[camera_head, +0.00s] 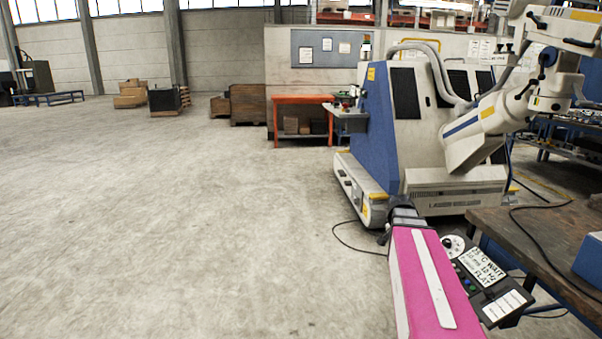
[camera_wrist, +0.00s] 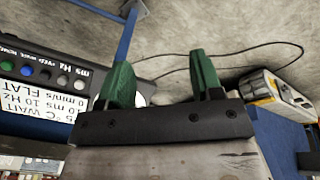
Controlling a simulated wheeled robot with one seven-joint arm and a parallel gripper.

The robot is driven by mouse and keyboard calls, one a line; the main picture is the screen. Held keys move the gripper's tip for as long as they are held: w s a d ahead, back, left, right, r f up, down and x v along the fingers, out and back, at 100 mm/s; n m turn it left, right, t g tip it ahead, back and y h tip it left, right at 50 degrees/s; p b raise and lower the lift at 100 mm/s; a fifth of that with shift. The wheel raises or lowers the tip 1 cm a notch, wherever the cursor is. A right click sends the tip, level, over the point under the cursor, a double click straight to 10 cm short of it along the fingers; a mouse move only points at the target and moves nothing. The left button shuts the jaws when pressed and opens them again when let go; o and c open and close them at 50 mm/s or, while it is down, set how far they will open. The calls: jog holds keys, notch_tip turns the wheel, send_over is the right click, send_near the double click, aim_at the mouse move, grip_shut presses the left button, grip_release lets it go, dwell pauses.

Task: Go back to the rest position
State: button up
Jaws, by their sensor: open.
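My gripper (camera_wrist: 162,78) shows in the wrist view with two green fingers spread apart. The gap between them is empty, with grey floor and a dark cable behind. A black control panel (camera_wrist: 45,72) with buttons and white labels lies just left of the fingers in that view. In the head view my pink arm reaches forward at the lower right, and the same panel (camera_head: 480,277) is beside it on the right. The fingers are hard to make out there. The white and blue microscope machine (camera_head: 415,110) stands beyond, its jointed arm (camera_head: 490,125) extending to the right.
A brown table (camera_head: 545,240) is close on the right, with a blue box (camera_head: 589,258) on it. A cable (camera_head: 350,240) lies on the floor by the machine base. An orange workbench (camera_head: 303,99) stands behind. The floor (camera_head: 170,220) is clear at left.

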jog(key=s+a+f+n+y, duration=0.1)
jog(key=s+a+f+n, duration=0.3)
jog(key=a, duration=0.5)
jog(key=s+a+f+n+y, duration=0.1)
jog(key=s+a+f+n, duration=0.4)
jog(key=a+f, duration=0.3)
jog(key=shift+s+a+f, duration=0.25)
jog(key=shift+s+a, duration=0.1)
jog(key=shift+a, duration=0.45)
